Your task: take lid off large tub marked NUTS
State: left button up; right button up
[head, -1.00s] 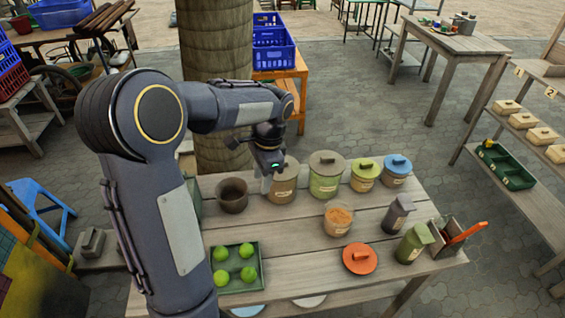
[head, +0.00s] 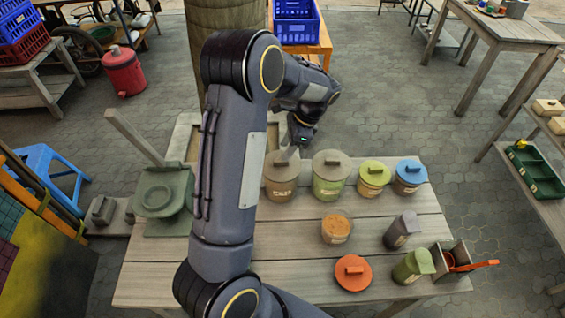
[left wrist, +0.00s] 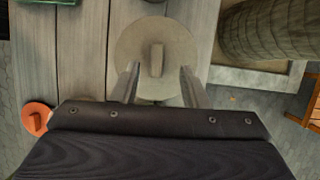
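A large tub with a brown lid (head: 281,162) stands at the table's back edge, its tag (head: 281,194) too small to read. A similar large tub with an olive lid (head: 332,161) stands to its right. My left gripper (head: 290,152) is over the back of the brown-lidded tub, partly hidden by its own arm. In the left wrist view, its two fingers (left wrist: 160,86) are apart and empty. A round pale lid (left wrist: 158,35) with a bar handle (left wrist: 156,60) lies just ahead of and between them, with no clear contact. My right gripper is not in view.
Smaller tubs with yellow-green (head: 374,170) and blue (head: 410,169) lids stand to the right. An open tub (head: 336,229), a loose orange lid (head: 352,273) and two canisters stand nearer. A green press-like device (head: 163,192) is at left.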

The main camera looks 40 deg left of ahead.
aim_at(281, 164)
pick_arm(q)
jog(key=x, duration=0.3)
jog(key=p+x, duration=0.1)
jog(key=shift+d+f, duration=0.25)
jog(key=shift+f, duration=0.1)
grip_shut()
